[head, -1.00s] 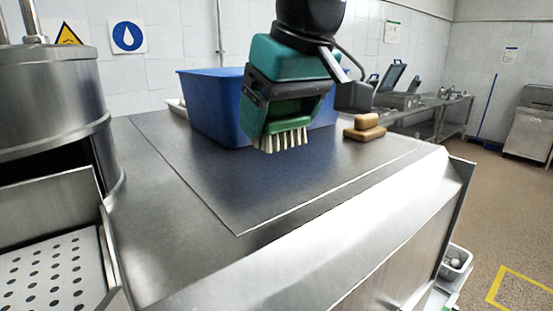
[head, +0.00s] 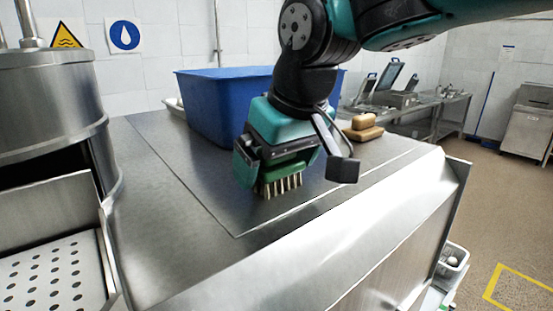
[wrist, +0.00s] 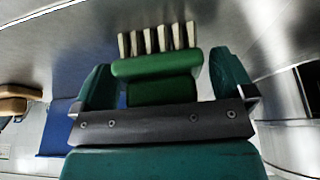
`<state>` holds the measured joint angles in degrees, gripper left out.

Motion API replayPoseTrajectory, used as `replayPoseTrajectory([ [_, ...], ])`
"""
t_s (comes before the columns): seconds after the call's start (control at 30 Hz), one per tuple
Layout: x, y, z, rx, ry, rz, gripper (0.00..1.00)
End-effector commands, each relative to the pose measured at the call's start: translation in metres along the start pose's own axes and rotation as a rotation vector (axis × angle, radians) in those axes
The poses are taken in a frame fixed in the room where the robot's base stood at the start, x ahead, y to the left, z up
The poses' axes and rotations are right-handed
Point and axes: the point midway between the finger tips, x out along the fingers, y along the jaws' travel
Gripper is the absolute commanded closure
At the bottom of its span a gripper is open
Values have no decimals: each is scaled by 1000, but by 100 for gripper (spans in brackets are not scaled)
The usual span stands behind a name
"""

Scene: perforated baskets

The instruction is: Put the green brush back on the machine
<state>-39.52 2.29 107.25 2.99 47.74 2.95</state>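The green brush (head: 286,169) has pale bristles that point down at the steel machine top (head: 190,170), in front of the blue tub. The bristle tips appear to rest on the steel. My gripper (head: 283,160) is right above it, pointing down, with one finger on each side of the brush. In the wrist view, the brush (wrist: 155,68) sits between the fingers of my gripper (wrist: 163,85). A narrow gap shows between each finger and the brush's green block, so the fingers look open around it. The machine top extends beyond the brush.
The blue tub (head: 215,105) stands behind my gripper. Tan blocks (head: 362,128) lie to the right of it. A steel drum (head: 50,110) and a perforated tray (head: 50,270) are at the left. The machine top is clear left of the brush.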

Motion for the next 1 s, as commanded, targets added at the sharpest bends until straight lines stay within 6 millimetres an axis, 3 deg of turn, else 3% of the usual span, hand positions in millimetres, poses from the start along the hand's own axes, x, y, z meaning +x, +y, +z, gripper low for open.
replayPoseTrajectory([
  [0.37, -13, 0, -2, 0, 4, 0, 0],
  [0.8, -103, 0, -2, 0, 5, 0, 0],
  [1.0, -121, 0, -2, 0, 1, 0, 0],
])
